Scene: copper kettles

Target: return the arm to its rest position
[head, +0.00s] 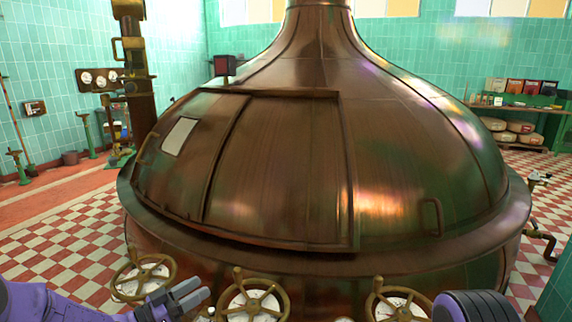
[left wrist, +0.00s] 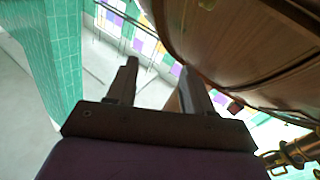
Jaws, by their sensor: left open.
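My left gripper (head: 190,297) is low in the head view, at the end of my purple left arm, in front of the big copper kettle (head: 280,150). It is beside the left brass handwheel (head: 143,262) and the middle one (head: 232,300); I cannot tell whether it touches either. In the left wrist view the two fingers of the left gripper (left wrist: 158,78) stand apart with nothing between them. The kettle's copper side (left wrist: 240,45) fills the upper right there. A purple part of my right arm shows at the lower right of the head view; its gripper is not visible.
A third handwheel (head: 398,300) stands to the right along the kettle's front. A brass column with gauges (head: 98,80) rises at the left. Open checkered floor (head: 60,245) lies left of the kettle. A shelf with boxes and sacks (head: 515,105) is at the far right.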

